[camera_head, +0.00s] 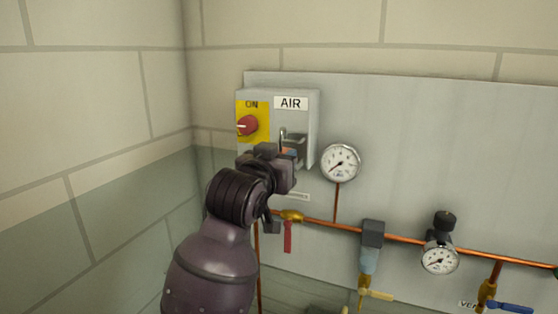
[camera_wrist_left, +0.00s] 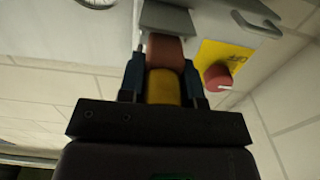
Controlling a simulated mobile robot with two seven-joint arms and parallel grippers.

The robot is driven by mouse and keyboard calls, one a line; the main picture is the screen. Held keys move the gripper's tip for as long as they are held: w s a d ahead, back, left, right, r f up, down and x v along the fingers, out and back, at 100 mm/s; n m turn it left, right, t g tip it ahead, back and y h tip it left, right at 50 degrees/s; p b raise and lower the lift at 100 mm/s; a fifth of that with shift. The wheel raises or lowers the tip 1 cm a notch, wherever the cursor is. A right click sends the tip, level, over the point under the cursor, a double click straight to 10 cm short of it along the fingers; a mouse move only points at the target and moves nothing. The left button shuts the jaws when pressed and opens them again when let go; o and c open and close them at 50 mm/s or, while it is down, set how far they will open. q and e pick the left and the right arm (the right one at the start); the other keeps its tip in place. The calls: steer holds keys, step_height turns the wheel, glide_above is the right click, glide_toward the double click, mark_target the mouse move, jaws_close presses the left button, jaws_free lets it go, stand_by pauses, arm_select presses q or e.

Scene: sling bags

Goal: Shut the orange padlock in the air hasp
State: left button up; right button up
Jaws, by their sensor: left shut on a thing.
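The orange padlock (camera_head: 288,151) is at the front of the grey AIR box, mostly hidden behind my left gripper in the head view. My left gripper (camera_head: 283,160) is shut on it. In the left wrist view the orange body (camera_wrist_left: 165,50) and a yellow part (camera_wrist_left: 163,88) below it sit between the two dark fingers. The grey hasp bracket (camera_head: 297,146) is right beside the padlock, with a metal loop above it. I cannot tell whether the padlock's shackle passes through the hasp or is closed. My right gripper is in neither view.
The AIR box (camera_head: 311,110) has a red knob (camera_head: 247,125) on a yellow ON plate. A pressure gauge (camera_head: 340,162) is to its right. A copper pipe (camera_head: 400,238) with valves runs below along the grey panel. A tiled wall is at left.

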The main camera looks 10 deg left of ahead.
arm_select(q)
steer(key=shift+w+d, duration=0.15)
steer(key=shift+w, duration=0.85)
steer(key=shift+w+r, duration=0.1)
steer(key=shift+r, duration=0.4)
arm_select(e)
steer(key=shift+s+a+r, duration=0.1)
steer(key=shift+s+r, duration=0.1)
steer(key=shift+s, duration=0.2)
arm_select(q)
steer(key=shift+f, duration=0.15)
steer(key=o, duration=0.8)
steer(key=shift+c, duration=0.8)
steer(key=shift+f, duration=0.25)
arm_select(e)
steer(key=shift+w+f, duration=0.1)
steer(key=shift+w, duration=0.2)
